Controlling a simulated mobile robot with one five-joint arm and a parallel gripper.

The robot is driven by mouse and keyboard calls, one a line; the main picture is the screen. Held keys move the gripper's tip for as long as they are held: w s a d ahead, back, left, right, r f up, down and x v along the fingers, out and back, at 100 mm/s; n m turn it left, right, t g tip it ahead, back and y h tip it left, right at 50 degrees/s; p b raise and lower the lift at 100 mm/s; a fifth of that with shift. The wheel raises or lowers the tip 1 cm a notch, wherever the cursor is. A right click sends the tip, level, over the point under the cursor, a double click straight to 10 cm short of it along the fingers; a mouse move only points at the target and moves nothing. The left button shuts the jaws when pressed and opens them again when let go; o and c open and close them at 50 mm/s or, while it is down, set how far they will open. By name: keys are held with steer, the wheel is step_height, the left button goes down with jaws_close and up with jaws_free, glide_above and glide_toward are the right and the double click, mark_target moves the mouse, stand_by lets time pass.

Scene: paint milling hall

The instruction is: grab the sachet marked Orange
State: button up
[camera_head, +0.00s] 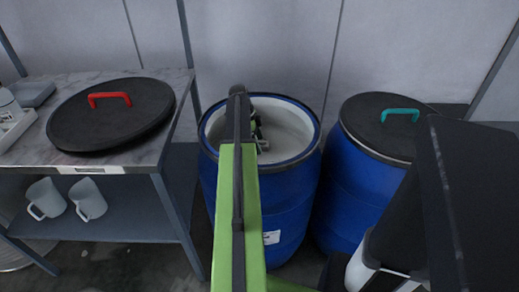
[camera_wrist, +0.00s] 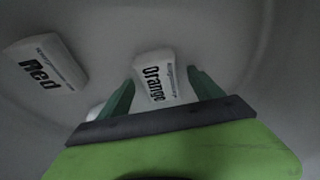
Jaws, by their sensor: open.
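The white sachet marked Orange (camera_wrist: 155,76) lies inside the blue drum, near the middle of the wrist view. My gripper (camera_wrist: 160,88) is open, with one green finger on each side of this sachet. I cannot tell whether the fingers touch it. In the head view my arm reaches over the open blue drum (camera_head: 289,188), and my gripper (camera_head: 259,138) is partly visible down inside it. The sachet is not visible in the head view.
Another white sachet, marked Red (camera_wrist: 42,66), lies to the left. A closed blue drum (camera_head: 345,195) with a teal-handled black lid (camera_head: 385,128) stands at right. A black lid with a red handle (camera_head: 110,115) lies on the shelf table (camera_head: 120,160) at left.

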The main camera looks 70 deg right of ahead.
mark_target(262, 143)
steer(key=c, duration=1.5)
steer(key=shift+r, duration=0.15)
step_height(262, 143, up, 4)
steer(key=p, duration=0.4)
steer(key=shift+r, duration=0.1)
steer(key=s+a+r+p, duration=0.1)
steer(key=s+r+p, duration=0.1)
steer(key=s, duration=0.1)
steer(key=s+a+r+p, duration=0.2)
steer(key=s, duration=0.2)
steer(key=s+a+r+p, duration=0.1)
steer(key=s+r+p, duration=0.1)
steer(key=s+p, duration=0.1)
steer(key=shift+s+a+r, duration=0.15)
steer(key=shift+s+r, duration=0.25)
